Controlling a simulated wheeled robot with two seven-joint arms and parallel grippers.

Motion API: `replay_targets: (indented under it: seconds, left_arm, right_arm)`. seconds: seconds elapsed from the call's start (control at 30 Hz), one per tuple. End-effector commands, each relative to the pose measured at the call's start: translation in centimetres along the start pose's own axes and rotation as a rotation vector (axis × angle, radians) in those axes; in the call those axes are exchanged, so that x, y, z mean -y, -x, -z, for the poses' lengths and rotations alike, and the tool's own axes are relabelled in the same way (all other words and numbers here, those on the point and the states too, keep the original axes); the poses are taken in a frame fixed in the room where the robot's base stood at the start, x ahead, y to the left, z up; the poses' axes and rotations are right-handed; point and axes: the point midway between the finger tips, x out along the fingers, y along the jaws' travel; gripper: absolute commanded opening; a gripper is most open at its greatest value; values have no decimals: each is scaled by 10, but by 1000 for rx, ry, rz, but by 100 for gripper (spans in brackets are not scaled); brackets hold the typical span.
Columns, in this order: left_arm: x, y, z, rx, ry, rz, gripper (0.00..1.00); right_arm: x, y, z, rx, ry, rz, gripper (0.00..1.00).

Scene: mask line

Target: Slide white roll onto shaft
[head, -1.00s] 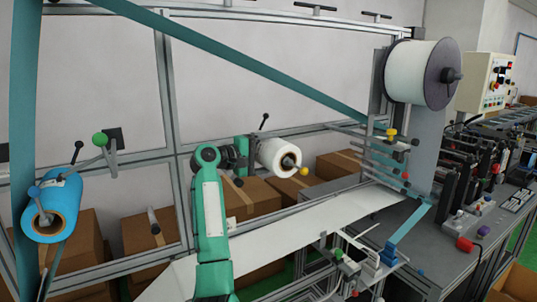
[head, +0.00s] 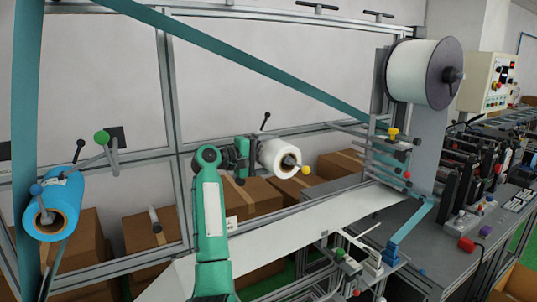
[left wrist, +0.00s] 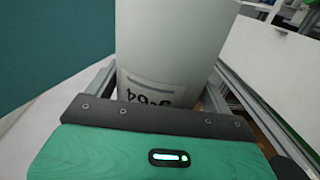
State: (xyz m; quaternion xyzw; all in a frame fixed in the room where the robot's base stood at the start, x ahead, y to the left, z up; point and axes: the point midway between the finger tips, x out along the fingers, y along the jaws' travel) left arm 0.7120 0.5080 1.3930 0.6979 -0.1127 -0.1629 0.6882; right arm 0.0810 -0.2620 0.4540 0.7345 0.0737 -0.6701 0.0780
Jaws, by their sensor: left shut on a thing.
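The white roll (head: 276,156) lies roughly horizontal at mid-height in the head view, its cored end facing right. My left gripper (head: 247,155) reaches it from the left and is shut on it. In the left wrist view the white roll (left wrist: 170,45) stands out beyond the green gripper body, with dark print near its lower end. A dark piece with a yellow knob (head: 306,170) shows at the roll's cored end. I cannot tell whether a shaft passes through the core. A bare grey rod (head: 154,220) sticks out from the frame at the left. My right gripper is not in view.
A blue roll (head: 52,207) hangs on the frame at the left. A large white reel (head: 417,73) is at upper right. A teal web crosses above, and a white web (head: 310,226) runs below. Cardboard boxes (head: 250,204) stand behind the frame.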

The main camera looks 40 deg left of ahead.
Motion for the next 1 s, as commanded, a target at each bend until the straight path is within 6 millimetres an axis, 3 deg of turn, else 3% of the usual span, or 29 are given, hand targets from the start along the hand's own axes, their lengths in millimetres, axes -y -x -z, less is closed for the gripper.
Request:
replay_targets:
  seconds: [0.47, 0.5, 0.57, 0.83, 1.0]
  left_arm:
    - [2, 0, 0, 0, -1, -2, 53]
    - [2, 0, 0, 0, -1, -2, 88]
    - [2, 0, 0, 0, -1, -2, 100]
    - [4, 1, 0, 0, 0, 0, 100]
    - [7, 20, 1, -2, -2, -1, 100]
  right_arm:
    - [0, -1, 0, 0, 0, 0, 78]
    - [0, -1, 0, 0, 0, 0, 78]
    - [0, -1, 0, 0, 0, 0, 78]
    - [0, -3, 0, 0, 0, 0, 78]
    - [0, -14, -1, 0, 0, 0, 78]
